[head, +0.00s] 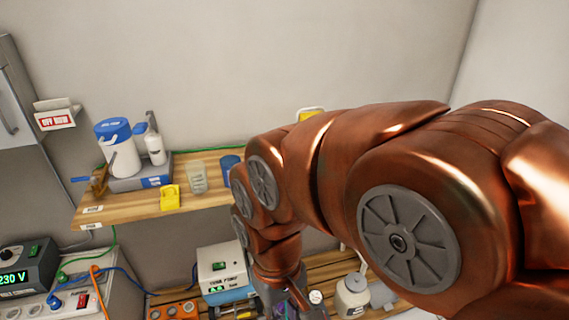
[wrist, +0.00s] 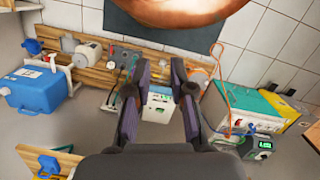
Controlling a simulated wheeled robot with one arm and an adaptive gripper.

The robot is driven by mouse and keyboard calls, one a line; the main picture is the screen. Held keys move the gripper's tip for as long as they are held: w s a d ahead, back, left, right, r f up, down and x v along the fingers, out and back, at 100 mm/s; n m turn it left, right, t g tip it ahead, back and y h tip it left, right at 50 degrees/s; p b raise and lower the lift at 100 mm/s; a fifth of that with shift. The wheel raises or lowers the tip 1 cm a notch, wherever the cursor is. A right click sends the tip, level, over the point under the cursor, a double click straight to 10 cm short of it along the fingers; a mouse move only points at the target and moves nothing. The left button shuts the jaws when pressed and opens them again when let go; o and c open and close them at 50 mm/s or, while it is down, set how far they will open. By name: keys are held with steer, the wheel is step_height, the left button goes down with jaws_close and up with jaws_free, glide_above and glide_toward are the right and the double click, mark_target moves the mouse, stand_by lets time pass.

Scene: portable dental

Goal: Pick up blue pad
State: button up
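I cannot clearly make out a blue pad. In the wrist view a flat dark blue-grey sheet (wrist: 203,42) shows at the top, partly hidden behind my copper arm link; I cannot tell whether it is the pad. My gripper (wrist: 161,72) is open in the wrist view, its two dark fingers apart with nothing held between them. A white boxy device (wrist: 158,106) shows beyond the gap between the fingers. In the head view my arm covers much of the right side, and its lower end runs down toward the bottom edge, where the gripper is hard to make out.
In the head view a wooden shelf (head: 140,206) holds a blue-lidded white jug (head: 122,158), a clear cup (head: 198,178), a blue cup (head: 229,166) and a yellow item (head: 170,197). A lower slatted shelf holds a white device (head: 222,268) and a jar (head: 351,297). Cables hang nearby.

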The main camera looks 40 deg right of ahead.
steer(key=w+d+r+m+t+b, duration=0.1)
steer(key=w+d+r+m, duration=0.2)
steer(key=w+d+m, duration=0.55)
steer(key=w+d+r+m+t, duration=0.1)
steer(key=w+d+r+m, duration=0.25)
steer(key=w+d, duration=0.95)
steer(key=w+d+f+m+t+b, duration=0.1)
steer(key=w+d+f+m, duration=0.25)
steer(key=w+d, duration=0.55)
steer(key=w+d+f+m+t, duration=0.15)
steer(key=w+d+m, duration=0.35)
steer(key=d, duration=0.8)
steer(key=shift+g+h, duration=0.3)
steer(key=shift+g, duration=0.05)
steer(key=shift+w+d+f+p, duration=0.1)
steer(key=shift+w+f+p, duration=0.15)
steer(key=shift+f, duration=0.85)
steer(key=shift+w+d+f+p, duration=0.15)
steer(key=shift+f+p, duration=0.2)
steer(key=shift+f, duration=0.8)
steer(key=shift+w+d+f+p, duration=0.15)
steer(key=shift+f+p, duration=0.15)
steer(key=shift+f, duration=0.8)
steer(key=shift+w+f, duration=0.2)
steer(key=shift+f, duration=0.55)
steer(key=shift+c, duration=0.5)
jaws_close()
